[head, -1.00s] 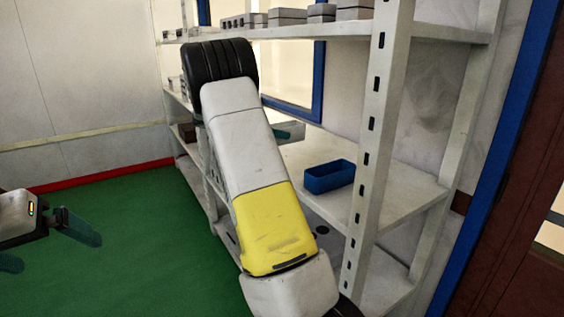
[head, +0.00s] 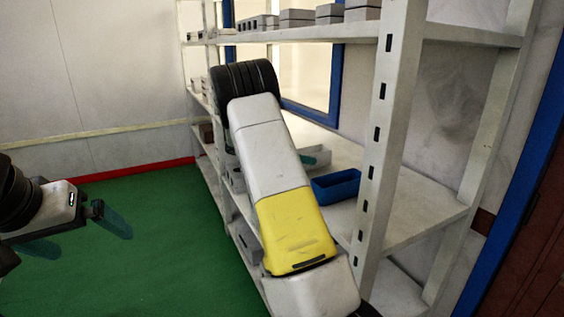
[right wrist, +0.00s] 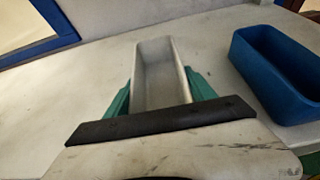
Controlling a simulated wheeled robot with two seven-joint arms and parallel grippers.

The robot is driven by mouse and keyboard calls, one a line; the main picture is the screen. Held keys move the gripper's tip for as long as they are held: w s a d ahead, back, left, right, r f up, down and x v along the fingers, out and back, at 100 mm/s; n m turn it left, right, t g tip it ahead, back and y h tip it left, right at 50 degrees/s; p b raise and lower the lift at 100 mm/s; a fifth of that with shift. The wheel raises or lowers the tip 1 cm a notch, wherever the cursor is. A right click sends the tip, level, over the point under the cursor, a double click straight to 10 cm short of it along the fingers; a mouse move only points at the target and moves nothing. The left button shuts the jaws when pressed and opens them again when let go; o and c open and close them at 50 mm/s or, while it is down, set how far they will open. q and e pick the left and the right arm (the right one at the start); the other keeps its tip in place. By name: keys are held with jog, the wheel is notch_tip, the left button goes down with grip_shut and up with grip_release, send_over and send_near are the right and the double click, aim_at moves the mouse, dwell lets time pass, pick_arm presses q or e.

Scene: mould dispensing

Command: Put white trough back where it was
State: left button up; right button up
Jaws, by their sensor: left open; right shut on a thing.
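The white trough (right wrist: 158,62) is an open, light grey-white box in the right wrist view. My right gripper (right wrist: 160,92) is shut on it, with a green finger against each long side. The trough is at the middle shelf board; I cannot tell if it touches the board. In the head view my right arm partly hides the trough (head: 313,154), and one green finger (head: 323,159) shows at it. My left gripper (head: 74,235) is open and empty over the green floor at the left, away from the shelf.
A blue trough (head: 336,186) stands on the same shelf board (head: 410,205), right of the white one; it also shows in the right wrist view (right wrist: 275,70). A shelf post (head: 383,120) stands in front. Several grey boxes (head: 297,17) line the upper shelf.

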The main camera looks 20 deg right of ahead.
jog(key=shift+f, duration=0.9)
jog(key=o, duration=1.4)
jog(key=shift+f, duration=0.1)
jog(key=shift+o, duration=0.2)
jog(key=shift+a+r, duration=0.25)
jog(key=shift+a, duration=0.05)
jog(key=w+v, duration=0.1)
jog(key=v, duration=1)
jog(key=s+a+r+m+t+y, duration=0.1)
jog(key=s+a+m+y, duration=0.4)
jog(key=s, duration=0.6)
jog(key=s+a+r+m+t+y, duration=0.2)
jog(key=s+a+m+y, duration=0.3)
jog(key=s, duration=0.7)
jog(key=s+a+r+m+t+y, duration=0.2)
jog(key=s+a+m+y, duration=0.3)
jog(key=s+m, duration=0.3)
jog(key=s+a+r, duration=0.1)
jog(key=s, duration=0.3)
jog(key=shift+r+y, duration=0.2)
jog(key=shift+y, duration=0.2)
